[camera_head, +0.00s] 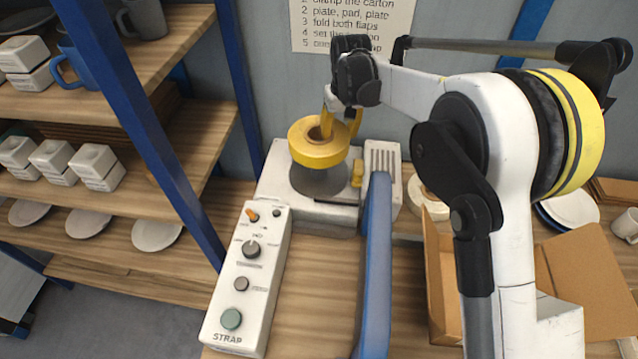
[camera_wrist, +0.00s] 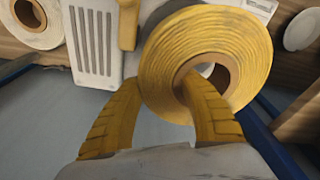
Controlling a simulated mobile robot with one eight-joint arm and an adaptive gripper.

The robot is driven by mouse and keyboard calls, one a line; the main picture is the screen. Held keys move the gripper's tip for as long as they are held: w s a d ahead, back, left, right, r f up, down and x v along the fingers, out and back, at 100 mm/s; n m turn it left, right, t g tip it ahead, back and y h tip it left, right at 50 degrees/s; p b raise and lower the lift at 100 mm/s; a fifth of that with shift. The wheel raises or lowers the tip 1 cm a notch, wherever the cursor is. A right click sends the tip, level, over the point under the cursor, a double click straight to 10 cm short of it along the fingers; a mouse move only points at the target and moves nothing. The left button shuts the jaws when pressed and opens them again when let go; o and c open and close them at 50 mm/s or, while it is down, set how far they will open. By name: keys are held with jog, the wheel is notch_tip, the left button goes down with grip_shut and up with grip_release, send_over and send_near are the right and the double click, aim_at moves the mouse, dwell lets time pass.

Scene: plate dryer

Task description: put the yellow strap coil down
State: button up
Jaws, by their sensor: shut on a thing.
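The yellow strap coil (camera_head: 309,152) is above a dark grey round disc (camera_head: 318,182) on the white strapping machine (camera_head: 276,194) in the head view. I cannot tell whether coil and disc touch. My gripper (camera_head: 338,122) comes down on the coil from above. In the wrist view the coil (camera_wrist: 232,38) fills the upper middle, with its brown core facing me. My gripper (camera_wrist: 170,90) is shut on the coil's ring, one yellow finger in the core and the other outside the rim.
The control box marked STRAP (camera_head: 247,285) stands in front of the machine. A blue arm (camera_head: 375,265) rises at its right. A pale coil (camera_head: 428,199) lies to the right, near an open carton (camera_head: 580,270). A blue shelf post (camera_head: 150,140) stands left.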

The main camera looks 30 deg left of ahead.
aim_at(336, 169)
notch_tip(336, 169, down, 10)
jog(key=shift+f+b, duration=0.25)
jog(key=shift+b, duration=0.75)
jog(key=shift+f, duration=0.2)
jog(key=o, duration=1.4)
jog(key=r, duration=0.4)
jog(key=s+r+p, duration=0.1)
jog(key=r, duration=0.3)
jog(key=d+r+p, duration=0.1)
jog(key=r, duration=0.3)
jog(key=shift+s+d+r, duration=0.1)
jog(key=shift+s+r, duration=0.05)
jog(key=shift+s, duration=0.05)
